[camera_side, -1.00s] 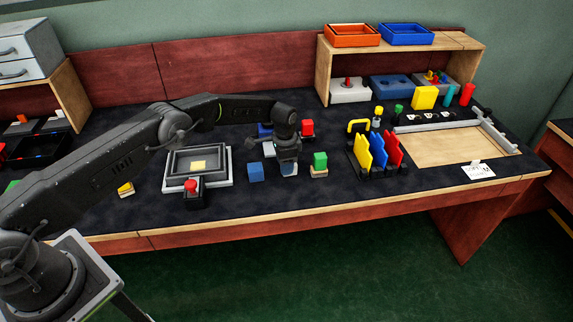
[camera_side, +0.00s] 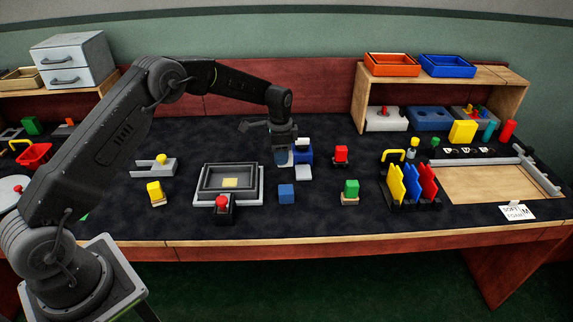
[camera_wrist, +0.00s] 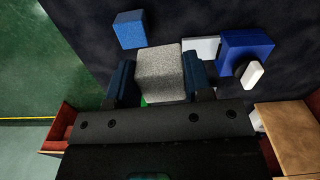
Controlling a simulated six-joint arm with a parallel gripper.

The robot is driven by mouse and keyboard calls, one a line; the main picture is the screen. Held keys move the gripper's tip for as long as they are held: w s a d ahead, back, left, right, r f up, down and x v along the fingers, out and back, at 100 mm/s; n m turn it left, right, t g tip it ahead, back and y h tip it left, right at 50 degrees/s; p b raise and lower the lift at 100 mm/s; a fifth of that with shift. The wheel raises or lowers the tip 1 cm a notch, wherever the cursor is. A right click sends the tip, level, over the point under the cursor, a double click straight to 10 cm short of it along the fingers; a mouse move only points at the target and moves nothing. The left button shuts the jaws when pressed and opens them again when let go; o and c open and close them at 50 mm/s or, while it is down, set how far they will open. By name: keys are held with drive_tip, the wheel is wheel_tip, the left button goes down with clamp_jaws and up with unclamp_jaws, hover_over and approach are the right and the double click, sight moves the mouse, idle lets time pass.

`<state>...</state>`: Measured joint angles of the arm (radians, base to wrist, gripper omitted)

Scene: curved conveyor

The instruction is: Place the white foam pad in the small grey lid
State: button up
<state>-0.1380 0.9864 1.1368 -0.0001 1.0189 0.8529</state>
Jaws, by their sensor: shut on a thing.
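My gripper (camera_side: 283,160) is shut on the white foam pad, a pale grey, speckled block (camera_wrist: 160,72) between the two dark blue fingers in the wrist view. In the side view the pad is mostly hidden by the fingers. A flat, pale grey square (camera_side: 304,172), which looks like the small lid, lies on the dark mat to the right of and nearer than my gripper. It also shows, partly hidden, beyond the pad in the wrist view (camera_wrist: 202,46). The held pad is apart from it.
A blue box (camera_side: 301,156) with a white piece stands just right of my gripper. A blue cube (camera_side: 286,194), a red block (camera_side: 341,155) and a green block (camera_side: 350,188) stand around. A grey tray (camera_side: 254,190) lies left. Coloured upright plates (camera_side: 410,186) are right.

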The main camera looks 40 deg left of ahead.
drive_tip(key=s+a+r, duration=0.2)
drive_tip(key=s+a, duration=1.8)
drive_tip(key=a, duration=0.1)
hover_over(226, 182)
drive_tip(key=shift+m, duration=0.4)
wheel_tip(226, 182, down, 6)
drive_tip(key=shift+s+d+f, duration=0.1)
drive_tip(key=shift+f, duration=2.1)
drive_tip(key=shift+f, duration=0.15)
drive_tip(key=o, duration=0.9)
